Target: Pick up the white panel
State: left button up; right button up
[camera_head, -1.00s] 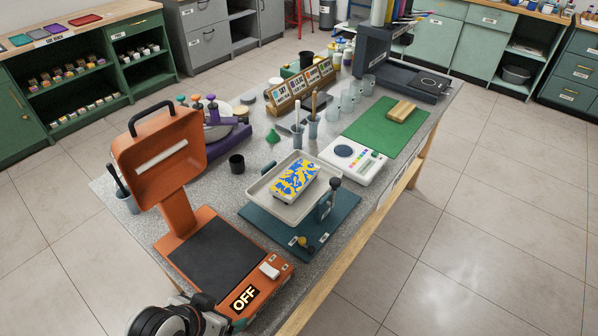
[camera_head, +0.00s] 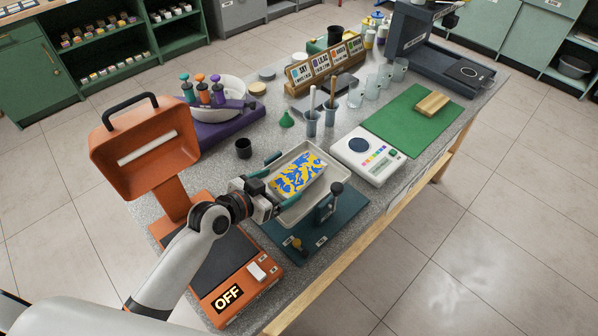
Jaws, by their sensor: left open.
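The panel (camera_head: 299,176) is a flat rectangular slab with a white edge and a blue and yellow marbled top. It lies in a pale shallow tray (camera_head: 318,202) on a dark teal base with a small upright post. My left gripper (camera_head: 282,172) is open at the left end of the tray. Its fingers point right, toward the panel's near left end. I cannot tell whether they touch the panel. My left forearm hides part of the orange press. My right gripper is not in view.
An orange press (camera_head: 147,148) with a raised lid and an "OFF" sign stands left. A small black cup (camera_head: 243,148) sits behind the gripper. A white scale (camera_head: 366,156) and green mat (camera_head: 402,122) lie to the right. Beakers and a sign rack stand behind.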

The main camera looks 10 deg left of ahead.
aim_at(297, 175)
pick_arm(q)
jog(key=shift+w+d+f, duration=0.15)
jog(key=shift+w+d, duration=0.1)
jog(key=shift+w, duration=0.2)
jog(key=shift+w+d+f, duration=0.1)
jog(key=shift+w+f, duration=0.05)
jog(key=shift+w, duration=0.15)
jog(key=p+x, duration=0.1)
jog(key=x, duration=0.3)
jog(key=shift+w+r+p, duration=0.2)
jog(key=shift+p, duration=0.15)
jog(key=shift+w+d+f, duration=0.25)
jog(key=shift+w+f, duration=0.05)
jog(key=shift+w, duration=0.15)
jog(key=c, duration=1.1)
jog(key=shift+r, duration=0.1)
